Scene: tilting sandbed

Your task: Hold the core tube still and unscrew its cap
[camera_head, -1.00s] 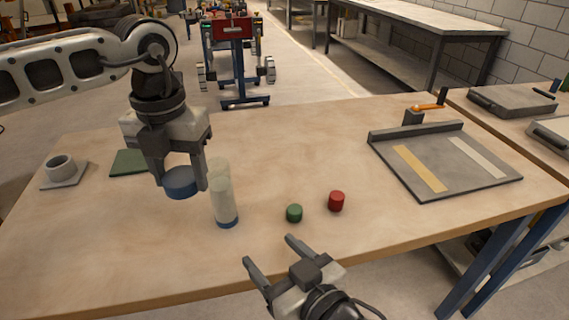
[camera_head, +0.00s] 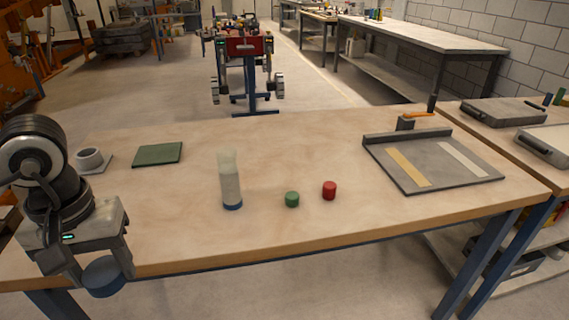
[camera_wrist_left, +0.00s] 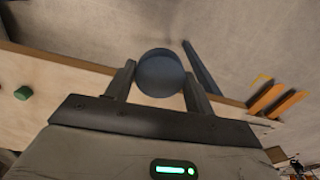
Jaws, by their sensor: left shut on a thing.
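The core tube (camera_head: 230,182) stands upright and alone on the table, clear-walled with pale contents and a blue base; its top has no cap on it. My left gripper (camera_head: 98,262) is at the table's front left edge, far from the tube. It is shut on a round blue cap (camera_head: 104,278), which hangs just off the front edge. In the left wrist view the cap (camera_wrist_left: 160,74) sits between the two fingers. My right gripper is out of view.
A green cap (camera_head: 292,199) and a red cap (camera_head: 329,190) lie right of the tube. A green mat (camera_head: 158,154) and a grey ring on a plate (camera_head: 89,160) are at the left. A grey tray (camera_head: 430,184) lies at the right. The middle of the table (camera_head: 290,150) is clear.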

